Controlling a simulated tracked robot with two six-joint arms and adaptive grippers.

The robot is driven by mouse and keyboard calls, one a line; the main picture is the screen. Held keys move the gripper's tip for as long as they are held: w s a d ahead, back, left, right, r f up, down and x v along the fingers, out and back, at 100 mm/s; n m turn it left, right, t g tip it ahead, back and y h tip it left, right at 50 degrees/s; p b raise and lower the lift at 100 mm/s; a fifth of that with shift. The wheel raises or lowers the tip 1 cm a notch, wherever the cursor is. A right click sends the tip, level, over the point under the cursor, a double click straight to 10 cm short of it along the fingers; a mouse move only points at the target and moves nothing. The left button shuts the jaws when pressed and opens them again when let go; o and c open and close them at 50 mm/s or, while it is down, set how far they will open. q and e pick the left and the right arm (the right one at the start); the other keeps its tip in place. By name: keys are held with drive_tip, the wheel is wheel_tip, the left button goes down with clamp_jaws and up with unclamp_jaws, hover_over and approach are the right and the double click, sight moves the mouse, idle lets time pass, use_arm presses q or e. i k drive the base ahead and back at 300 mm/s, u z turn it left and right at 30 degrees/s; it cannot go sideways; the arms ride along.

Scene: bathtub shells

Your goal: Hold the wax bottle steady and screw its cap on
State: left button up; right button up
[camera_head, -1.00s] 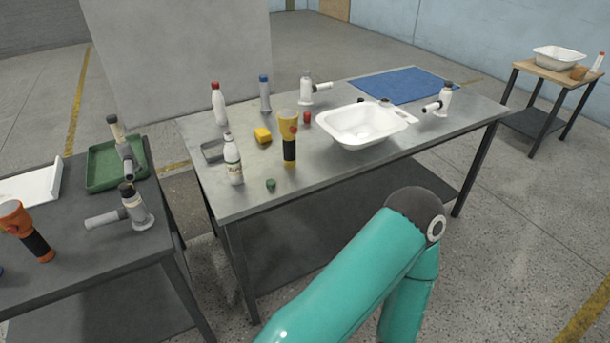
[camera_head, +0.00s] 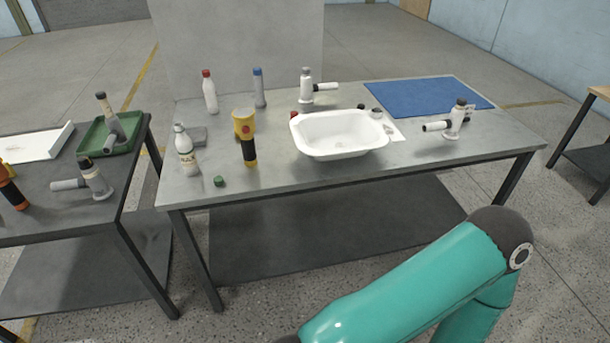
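A white bottle (camera_head: 187,152) with a label stands upright near the left front of the middle metal table. I take it to be the wax bottle; its top looks pale with no coloured cap on it, and the label is too small to read. A small green cap (camera_head: 219,181) lies on the table just to the right of the bottle, near the front edge, apart from it. Neither of my grippers is in view. Only a teal arm link of mine shows at the lower right, in front of the table.
On the metal table (camera_head: 290,177) stand red-capped (camera_head: 209,92) and blue-capped (camera_head: 259,88) bottles, a yellow-and-black tool (camera_head: 246,135), a white basin (camera_head: 338,135) and a blue mat (camera_head: 427,94). A side table at left holds a green tray (camera_head: 88,140). The front right tabletop is mostly clear.

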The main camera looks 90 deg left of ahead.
sight(183, 142)
drive_tip(key=z, duration=0.25)
drive_tip(key=i, duration=0.5)
drive_tip(key=u, duration=2.45)
drive_tip(key=i, duration=0.2)
drive_tip(key=u, duration=1.6)
drive_tip(key=k, duration=0.65)
drive_tip(key=u, duration=0.4)
drive_tip(key=i, duration=1.55)
drive_tip(key=z, duration=0.3)
